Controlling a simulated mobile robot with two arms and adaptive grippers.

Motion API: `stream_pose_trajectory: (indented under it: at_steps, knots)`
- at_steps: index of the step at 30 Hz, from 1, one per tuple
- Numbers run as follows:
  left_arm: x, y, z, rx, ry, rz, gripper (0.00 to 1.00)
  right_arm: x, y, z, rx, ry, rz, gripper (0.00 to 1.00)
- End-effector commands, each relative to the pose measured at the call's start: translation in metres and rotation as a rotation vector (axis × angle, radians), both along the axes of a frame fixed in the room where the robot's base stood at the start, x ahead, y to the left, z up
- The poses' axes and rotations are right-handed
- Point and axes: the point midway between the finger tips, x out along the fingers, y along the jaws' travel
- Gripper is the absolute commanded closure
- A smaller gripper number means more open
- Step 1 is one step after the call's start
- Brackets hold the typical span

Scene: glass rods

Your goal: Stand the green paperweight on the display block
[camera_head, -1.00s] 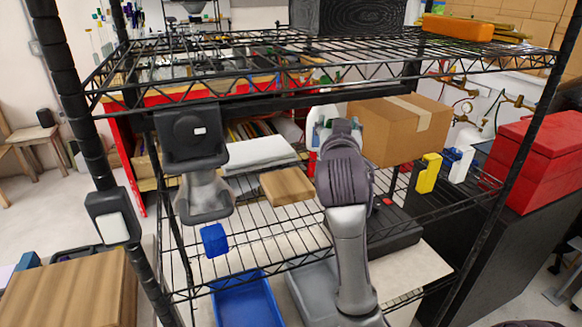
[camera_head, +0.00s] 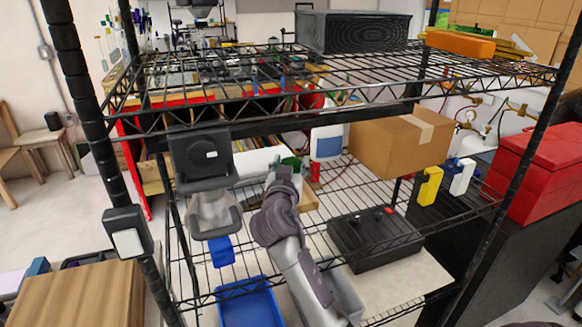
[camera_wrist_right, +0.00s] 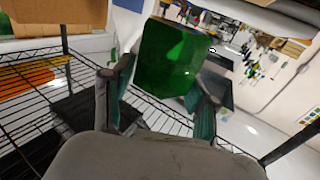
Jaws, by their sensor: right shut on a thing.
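The green paperweight (camera_wrist_right: 172,58) is a glassy dark-green block. In the right wrist view it sits between the two fingers of my right gripper (camera_wrist_right: 162,98), which is shut on it, and it looks tilted. In the head view my right gripper (camera_head: 287,175) is over the middle wire shelf, with a bit of green at its tip (camera_head: 291,162). The light wooden block on that shelf, which looks like the display block (camera_head: 310,201), is mostly hidden behind my right gripper. I cannot tell the gap between paperweight and block. My left gripper is not in view.
A cardboard box (camera_head: 395,145) stands right of the gripper, and a white-and-blue container (camera_head: 326,143) behind it. A black case (camera_head: 375,240) lies at the front right. The upper wire shelf (camera_head: 300,95) hangs above. A dark device (camera_head: 200,158) is at the left.

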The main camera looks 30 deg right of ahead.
Motion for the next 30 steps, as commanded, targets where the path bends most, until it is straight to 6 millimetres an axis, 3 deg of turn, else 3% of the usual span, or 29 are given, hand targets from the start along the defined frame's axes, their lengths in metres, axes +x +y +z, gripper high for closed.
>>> stream_pose_trajectory:
  at_steps: [4,11,29,30]
  knots:
    - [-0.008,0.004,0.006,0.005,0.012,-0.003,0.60,0.000,-0.001,-0.014,-0.002,-0.001,-0.001,0.90]
    - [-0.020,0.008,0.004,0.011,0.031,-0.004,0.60,0.000,0.000,-0.015,-0.002,-0.004,-0.001,0.90]
    - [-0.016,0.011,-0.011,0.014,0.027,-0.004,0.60,0.000,0.000,-0.027,-0.002,-0.004,0.000,0.90]
    - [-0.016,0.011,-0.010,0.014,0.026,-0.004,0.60,0.000,0.000,-0.028,-0.001,-0.001,-0.001,0.40]
